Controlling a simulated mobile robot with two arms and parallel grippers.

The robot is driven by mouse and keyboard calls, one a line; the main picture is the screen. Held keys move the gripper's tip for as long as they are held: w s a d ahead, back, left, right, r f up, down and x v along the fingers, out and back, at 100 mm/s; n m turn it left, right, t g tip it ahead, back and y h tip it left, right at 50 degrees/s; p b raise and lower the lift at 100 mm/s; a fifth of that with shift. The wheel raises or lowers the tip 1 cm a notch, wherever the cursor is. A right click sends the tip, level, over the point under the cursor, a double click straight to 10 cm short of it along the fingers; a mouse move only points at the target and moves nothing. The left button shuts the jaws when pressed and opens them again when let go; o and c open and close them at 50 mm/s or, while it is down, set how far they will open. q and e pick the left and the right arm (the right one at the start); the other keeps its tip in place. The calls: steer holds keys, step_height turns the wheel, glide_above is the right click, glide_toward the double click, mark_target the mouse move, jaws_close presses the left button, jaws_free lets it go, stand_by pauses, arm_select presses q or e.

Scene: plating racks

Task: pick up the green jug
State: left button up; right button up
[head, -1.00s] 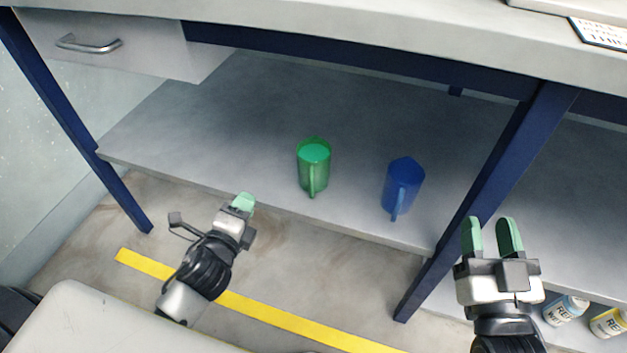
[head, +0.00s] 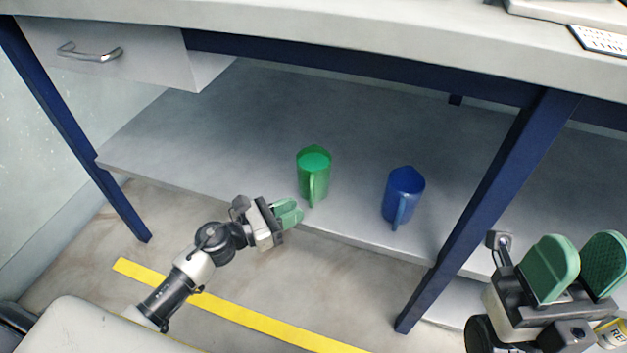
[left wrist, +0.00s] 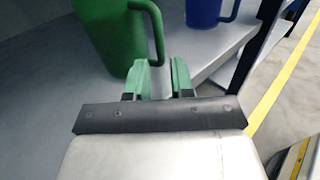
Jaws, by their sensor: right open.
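The green jug (head: 313,172) stands upright on the lower shelf, near its front edge, with its handle facing the front. In the left wrist view the green jug (left wrist: 108,32) is large, just beyond the fingertips, its handle in front of them. My left gripper (head: 289,213) is at the shelf's front edge, just left of and below the jug's handle. Its green fingers (left wrist: 160,75) stand apart in the wrist view with nothing seen between them. My right gripper (head: 578,268) is open and empty at the lower right, away from the jug.
A blue jug (head: 404,193) stands right of the green one; it also shows in the left wrist view (left wrist: 204,12). A dark blue table leg (head: 490,195) rises right of the jugs. The worktop (head: 350,32) overhangs the shelf (head: 215,140), which is clear left of the green jug.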

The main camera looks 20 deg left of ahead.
mark_target(312, 204)
arm_select(q)
steer(key=x, duration=0.5)
steer(key=shift+w+d+r, duration=0.1)
steer(key=shift+r, duration=0.25)
jaws_close()
steer(key=shift+r, duration=0.1)
